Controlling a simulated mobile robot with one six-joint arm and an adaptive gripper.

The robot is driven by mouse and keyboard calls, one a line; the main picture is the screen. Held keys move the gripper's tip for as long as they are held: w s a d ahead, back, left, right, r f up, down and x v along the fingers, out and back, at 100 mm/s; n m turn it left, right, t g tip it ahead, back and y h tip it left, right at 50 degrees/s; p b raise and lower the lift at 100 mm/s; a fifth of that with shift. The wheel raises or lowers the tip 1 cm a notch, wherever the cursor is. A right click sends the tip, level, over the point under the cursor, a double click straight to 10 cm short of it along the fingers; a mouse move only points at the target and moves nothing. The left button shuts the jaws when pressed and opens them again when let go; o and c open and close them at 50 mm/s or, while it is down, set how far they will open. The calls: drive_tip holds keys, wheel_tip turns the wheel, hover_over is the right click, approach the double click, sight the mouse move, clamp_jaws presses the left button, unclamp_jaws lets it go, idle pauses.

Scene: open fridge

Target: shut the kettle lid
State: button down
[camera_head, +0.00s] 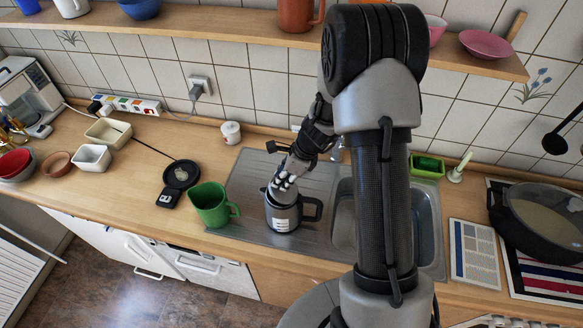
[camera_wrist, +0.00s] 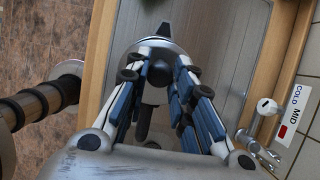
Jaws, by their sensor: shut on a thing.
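The kettle (camera_head: 284,219), dark with a silvery body and a pale label, stands upright on the metal drainboard left of the sink. Its black handle (camera_head: 313,207) points right. My gripper (camera_head: 281,184) reaches down to the top of the kettle, with its fingers closed at the lid. The wrist view shows the kettle (camera_wrist: 164,34) beyond my gripper (camera_wrist: 150,68), with a dark part between the fingers. The fingers hide most of the lid, so its angle cannot be told.
A green mug (camera_head: 209,204) stands just left of the kettle. The black kettle base (camera_head: 182,175) is farther left on the counter (camera_head: 140,200). The sink (camera_head: 345,225) lies to the right, partly behind my arm. A shelf (camera_head: 230,21) with dishes runs above.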

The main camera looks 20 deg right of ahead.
sight(292, 192)
drive_tip(key=shift+w+a+f+b, duration=0.35)
drive_tip(key=shift+a+f, duration=0.25)
drive_tip(key=shift+f, duration=0.2)
drive_tip(key=shift+w+a+f+b, duration=0.35)
drive_tip(key=shift+a+f, duration=0.25)
drive_tip(key=shift+f, duration=0.2)
drive_tip(key=shift+a+f, duration=0.1)
drive_tip(key=shift+p+v, duration=0.55)
drive_tip(key=shift+v, duration=0.2)
drive_tip(key=shift+s+d, duration=0.1)
drive_tip(key=shift+d, duration=0.15)
drive_tip(key=c, duration=1.4)
unclamp_jaws()
drive_tip(key=shift+o, duration=0.2)
drive_tip(key=v, duration=1.2)
